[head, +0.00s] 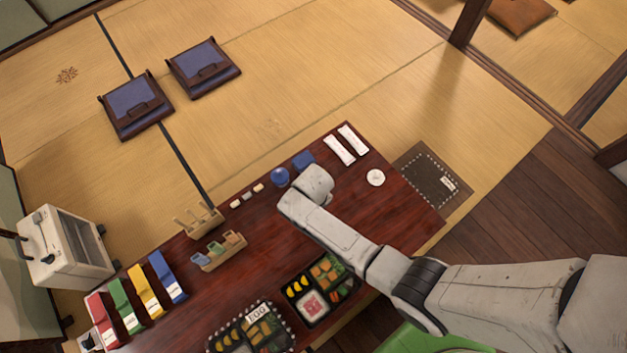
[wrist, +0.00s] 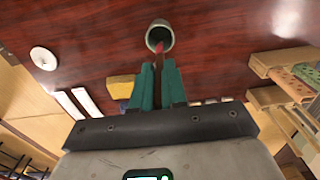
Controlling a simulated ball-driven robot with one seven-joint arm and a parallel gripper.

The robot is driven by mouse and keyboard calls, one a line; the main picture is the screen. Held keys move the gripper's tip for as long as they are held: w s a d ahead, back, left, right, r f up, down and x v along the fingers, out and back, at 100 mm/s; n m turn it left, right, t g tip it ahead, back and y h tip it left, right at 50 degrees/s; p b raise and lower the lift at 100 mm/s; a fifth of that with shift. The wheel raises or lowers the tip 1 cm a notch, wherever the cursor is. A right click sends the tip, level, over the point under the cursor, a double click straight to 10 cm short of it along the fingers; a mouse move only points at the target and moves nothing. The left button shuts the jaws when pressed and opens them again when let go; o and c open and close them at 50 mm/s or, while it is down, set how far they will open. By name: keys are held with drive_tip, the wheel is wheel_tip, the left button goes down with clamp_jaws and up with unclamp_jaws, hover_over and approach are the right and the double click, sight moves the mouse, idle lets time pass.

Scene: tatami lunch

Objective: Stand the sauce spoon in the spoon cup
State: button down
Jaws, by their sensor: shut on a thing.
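My gripper (wrist: 158,72) shows in the wrist view with teal fingers closed together. A thin reddish piece, apparently the sauce spoon (wrist: 160,47), sticks out beyond the fingertips. Its far end overlaps the mouth of a pale grey-green cup (wrist: 151,30), which I take as the spoon cup. I cannot tell whether the spoon's end is inside the cup or above it. The rest of the spoon is hidden between the fingers. In the head view, my arm hides the fingers, spoon and cup.
The dark red table (head: 262,222) holds a white round item (head: 375,177), two white rolls (head: 340,150), a blue round item (head: 280,176) and a blue block (head: 303,160). Wooden holders (head: 219,251), coloured packets (head: 167,276) and lunch trays (head: 320,289) stand left and in front.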

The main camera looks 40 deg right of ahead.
drive_tip(key=shift+f+b, duration=3.15)
drive_tip(key=shift+f, duration=0.75)
drive_tip(key=c, duration=1.1)
unclamp_jaws()
drive_tip(key=shift+r, duration=0.1)
wheel_tip(320, 180, up, 11)
drive_tip(key=p, duration=0.3)
drive_tip(key=shift+f, duration=0.2)
